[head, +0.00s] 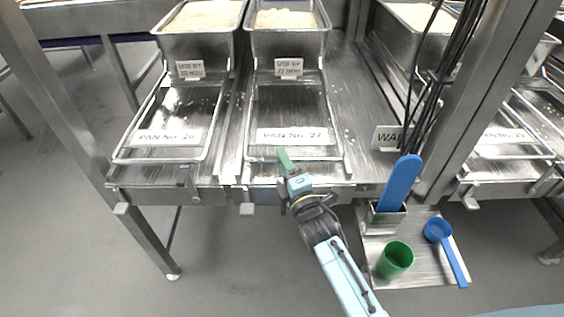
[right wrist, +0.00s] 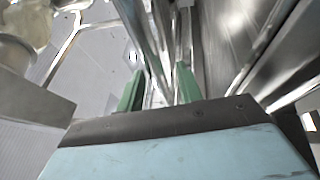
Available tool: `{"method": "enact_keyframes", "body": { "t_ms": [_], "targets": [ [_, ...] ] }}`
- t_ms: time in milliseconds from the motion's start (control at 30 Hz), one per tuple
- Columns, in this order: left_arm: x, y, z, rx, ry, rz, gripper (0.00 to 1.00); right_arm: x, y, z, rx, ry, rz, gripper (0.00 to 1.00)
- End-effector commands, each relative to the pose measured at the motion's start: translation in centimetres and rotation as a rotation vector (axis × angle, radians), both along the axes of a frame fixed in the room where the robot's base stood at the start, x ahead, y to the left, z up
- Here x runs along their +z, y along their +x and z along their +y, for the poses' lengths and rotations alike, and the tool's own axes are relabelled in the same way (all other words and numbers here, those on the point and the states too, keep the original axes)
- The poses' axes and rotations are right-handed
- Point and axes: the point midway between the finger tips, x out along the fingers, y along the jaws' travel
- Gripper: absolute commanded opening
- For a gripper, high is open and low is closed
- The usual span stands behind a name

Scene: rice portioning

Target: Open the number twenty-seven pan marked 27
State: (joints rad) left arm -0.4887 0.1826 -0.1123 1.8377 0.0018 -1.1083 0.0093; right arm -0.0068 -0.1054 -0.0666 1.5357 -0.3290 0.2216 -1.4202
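The pan marked 27 is a steel pan (head: 290,42) with pale rice visible at its top, at the back of the steel counter. In front of it lies a metal frame (head: 342,118) with a white label (head: 292,136) reading "PAN No. 27". My right gripper (head: 284,158) has its green fingertips at the front edge of this frame; contact is unclear. In the right wrist view, the green fingers (right wrist: 158,92) stand apart, with shiny metal seen beyond and between them. I cannot tell that anything is gripped. My left gripper is out of view.
Pan 26's frame (head: 207,152) lies to the left. To the right are a partly hidden sign (head: 387,138), hanging black cables and a steel post (head: 474,90). A lower shelf (head: 375,277) carries a blue paddle (head: 402,182), green cup (head: 395,259) and blue scoop (head: 438,231).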

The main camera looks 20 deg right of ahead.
Motion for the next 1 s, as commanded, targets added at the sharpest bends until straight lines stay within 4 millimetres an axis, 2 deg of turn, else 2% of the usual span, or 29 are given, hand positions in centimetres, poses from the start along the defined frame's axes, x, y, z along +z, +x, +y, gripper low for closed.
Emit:
{"method": "enact_keyframes", "body": {
  "t_ms": [100, 367, 600, 667, 1000],
  "targets": [
    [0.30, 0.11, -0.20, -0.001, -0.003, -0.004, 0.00, 0.12, 0.59, 0.08, 0.000, 0.000, 0.000, 0.36],
    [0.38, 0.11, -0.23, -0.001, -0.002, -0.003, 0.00, 0.15, 0.67, 0.11, 0.000, 0.000, 0.001, 0.36],
    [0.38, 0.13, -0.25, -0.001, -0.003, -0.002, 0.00, 0.15, 0.65, 0.11, 0.000, 0.001, 0.000, 0.06],
    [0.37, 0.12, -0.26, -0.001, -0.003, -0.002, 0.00, 0.15, 0.64, 0.11, 0.000, 0.001, 0.000, 0.00],
    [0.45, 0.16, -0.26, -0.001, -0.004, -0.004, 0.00, 0.14, 0.48, 0.35, 0.004, 0.001, 0.001, 0.00]
  ]
}}
